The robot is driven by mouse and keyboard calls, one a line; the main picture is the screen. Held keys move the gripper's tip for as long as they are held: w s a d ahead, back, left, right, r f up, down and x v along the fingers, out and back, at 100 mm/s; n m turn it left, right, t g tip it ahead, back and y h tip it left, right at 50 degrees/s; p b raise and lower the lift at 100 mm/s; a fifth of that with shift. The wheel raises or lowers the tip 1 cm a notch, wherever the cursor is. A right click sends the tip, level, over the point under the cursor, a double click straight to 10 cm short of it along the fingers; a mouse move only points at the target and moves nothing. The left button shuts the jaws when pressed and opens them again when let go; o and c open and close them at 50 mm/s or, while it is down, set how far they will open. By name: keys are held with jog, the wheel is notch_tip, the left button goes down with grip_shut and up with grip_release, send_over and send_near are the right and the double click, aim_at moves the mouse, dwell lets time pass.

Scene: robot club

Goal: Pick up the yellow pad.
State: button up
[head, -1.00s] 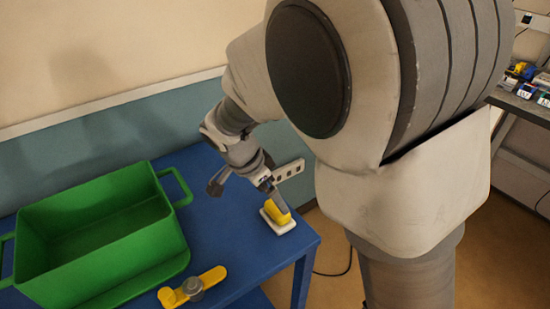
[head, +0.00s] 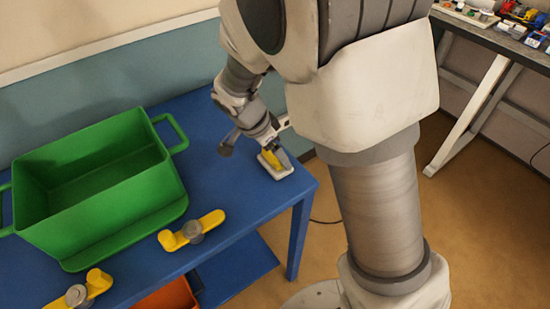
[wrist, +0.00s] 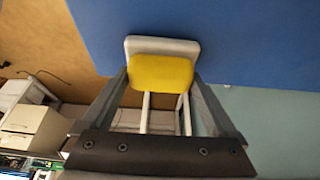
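The yellow pad (head: 268,159) is near the right corner of the blue table, on a pale flat base (head: 282,174). My gripper (head: 271,153) is down at the pad from above. In the wrist view the pad (wrist: 161,74) lies between the two fingertips of my gripper (wrist: 160,78), with little or no gap at either side. Whether the fingers press on it cannot be told. The pale base (wrist: 162,46) shows behind the pad.
The blue table (head: 240,207) holds a large green bin (head: 110,215) at left and two yellow levers with grey knobs, one (head: 212,220) in front of the bin, one (head: 98,281) at lower left. An orange box (head: 165,300) is below. A cluttered bench (head: 500,40) stands at far right.

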jog(key=c, duration=0.5)
jog(key=shift+r, duration=0.45)
jog(key=shift+c, duration=0.3)
notch_tip(320, 180, up, 4)
jog(key=shift+f+p, duration=0.1)
jog(key=shift+p, duration=0.55)
jog(key=s+d+r, duration=0.1)
jog(key=d+r, duration=0.2)
jog(key=d, duration=0.2)
jog(key=s+d+r+p, duration=0.1)
jog(key=s+d+r, duration=0.1)
jog(key=d, duration=0.4)
jog(key=shift+s+r, duration=0.3)
jog(key=shift+r, duration=0.4)
jog(key=o, duration=0.6)
jog(key=c, duration=0.4)
jog(key=w+n, duration=0.2)
jog(key=w, duration=0.1)
jog(key=w+n+t+y, duration=0.1)
jog(key=w+n, duration=0.2)
jog(key=w+d+n+t+y, duration=0.1)
jog(key=w+n, duration=0.2)
jog(key=w, duration=0.1)
jog(key=shift+f, duration=0.2)
